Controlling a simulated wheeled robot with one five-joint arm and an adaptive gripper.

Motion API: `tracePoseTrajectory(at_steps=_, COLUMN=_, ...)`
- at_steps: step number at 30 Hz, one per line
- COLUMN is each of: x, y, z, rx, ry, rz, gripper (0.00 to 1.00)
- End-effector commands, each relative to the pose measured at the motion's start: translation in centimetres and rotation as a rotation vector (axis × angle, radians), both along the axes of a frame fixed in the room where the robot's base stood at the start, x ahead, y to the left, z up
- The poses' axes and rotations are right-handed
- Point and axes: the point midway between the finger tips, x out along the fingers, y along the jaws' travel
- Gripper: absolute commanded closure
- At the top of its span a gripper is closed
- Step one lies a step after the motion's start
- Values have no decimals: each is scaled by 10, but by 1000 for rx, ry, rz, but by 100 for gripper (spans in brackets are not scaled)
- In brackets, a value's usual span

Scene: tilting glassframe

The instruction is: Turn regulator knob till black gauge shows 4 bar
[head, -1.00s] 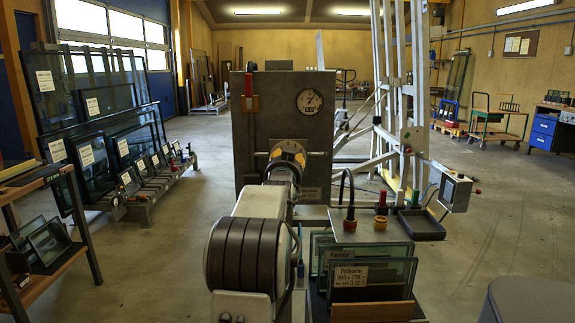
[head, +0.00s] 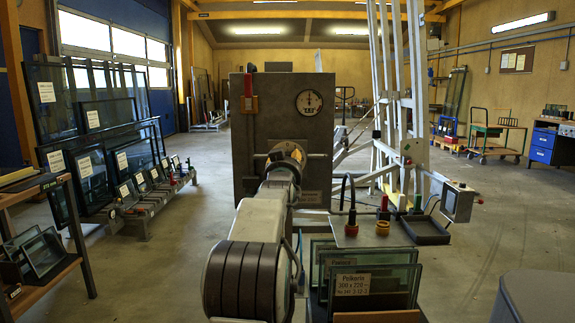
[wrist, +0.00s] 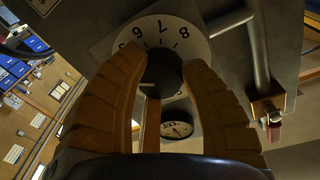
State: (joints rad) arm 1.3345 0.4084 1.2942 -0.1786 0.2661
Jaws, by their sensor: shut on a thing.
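The regulator knob (wrist: 164,74) is dark and round in the wrist view, in front of a white scale with printed numbers. My gripper (wrist: 165,64) is shut on the knob, with one tan finger on each side. The gauge also shows, slanted, in the wrist view (wrist: 177,129).
A bench with fittings and a black tray (head: 426,232) stands right of my arm, with upright glass samples (head: 370,285) in front. Glass panes (head: 95,120) lean on a rack at left. A red-handled item (head: 249,95) hangs on the panel. Open floor lies at right.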

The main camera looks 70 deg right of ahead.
Motion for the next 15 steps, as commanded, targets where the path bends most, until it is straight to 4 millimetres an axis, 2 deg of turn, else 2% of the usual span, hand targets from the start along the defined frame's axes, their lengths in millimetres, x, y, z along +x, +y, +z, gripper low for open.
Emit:
tracePoseTrajectory(at_steps=11, x=2, y=0, z=-2, rx=1, ry=6, rz=2, gripper=94)
tracePoseTrajectory(at_steps=12, x=2, y=0, z=-2, rx=1, ry=6, rz=2, gripper=60)
tracePoseTrajectory(at_steps=15, x=1, y=0, z=-2, rx=2, ry=5, rz=2, gripper=51)
